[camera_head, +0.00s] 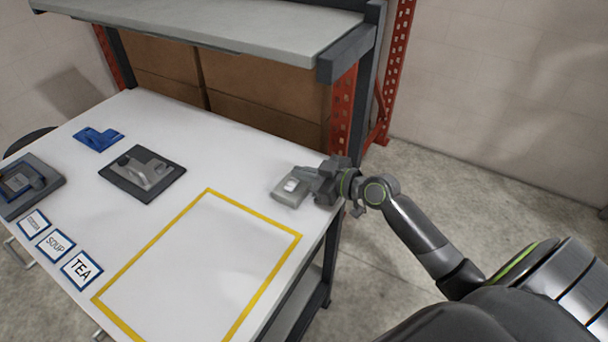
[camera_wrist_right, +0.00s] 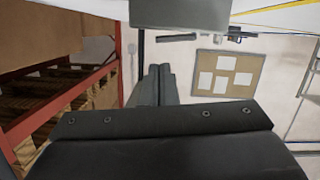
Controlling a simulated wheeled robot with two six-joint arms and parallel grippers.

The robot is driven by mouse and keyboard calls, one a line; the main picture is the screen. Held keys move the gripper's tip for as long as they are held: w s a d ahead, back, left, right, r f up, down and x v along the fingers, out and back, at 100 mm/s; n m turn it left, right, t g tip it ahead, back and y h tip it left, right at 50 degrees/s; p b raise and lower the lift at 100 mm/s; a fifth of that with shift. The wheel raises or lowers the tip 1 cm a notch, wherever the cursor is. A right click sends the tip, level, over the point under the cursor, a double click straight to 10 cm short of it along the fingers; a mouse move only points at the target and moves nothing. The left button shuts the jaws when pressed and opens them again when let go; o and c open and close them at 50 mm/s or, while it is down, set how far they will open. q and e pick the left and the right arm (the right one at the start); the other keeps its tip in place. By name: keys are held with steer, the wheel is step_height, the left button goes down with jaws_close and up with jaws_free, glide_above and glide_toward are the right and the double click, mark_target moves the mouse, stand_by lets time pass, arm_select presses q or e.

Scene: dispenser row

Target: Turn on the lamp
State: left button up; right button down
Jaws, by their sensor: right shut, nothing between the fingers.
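A small grey switch box (camera_head: 288,194) with a white button or rocker on top sits at the right edge of the white table, beyond the yellow outline. I cannot tell whether it belongs to the lamp, and I see no lamp that I can name. My right gripper (camera_head: 310,184) is shut and empty, right beside the box at its right side. Whether it touches the box cannot be told. In the right wrist view its closed fingers (camera_wrist_right: 158,84) point away from the camera with nothing between them. My left gripper is not in view.
The table (camera_head: 180,255) has a clear yellow-outlined area. A dark plate with a grey fixture (camera_head: 143,173), a blue part (camera_head: 98,138), a grey device (camera_head: 28,187) and labels, including TEA (camera_head: 82,269), are at the left. A shelf (camera_head: 230,30) overhangs the back.

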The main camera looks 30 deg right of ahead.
mark_target(298, 179)
steer(key=shift+d+f, duration=0.15)
steer(key=shift+f, duration=0.65)
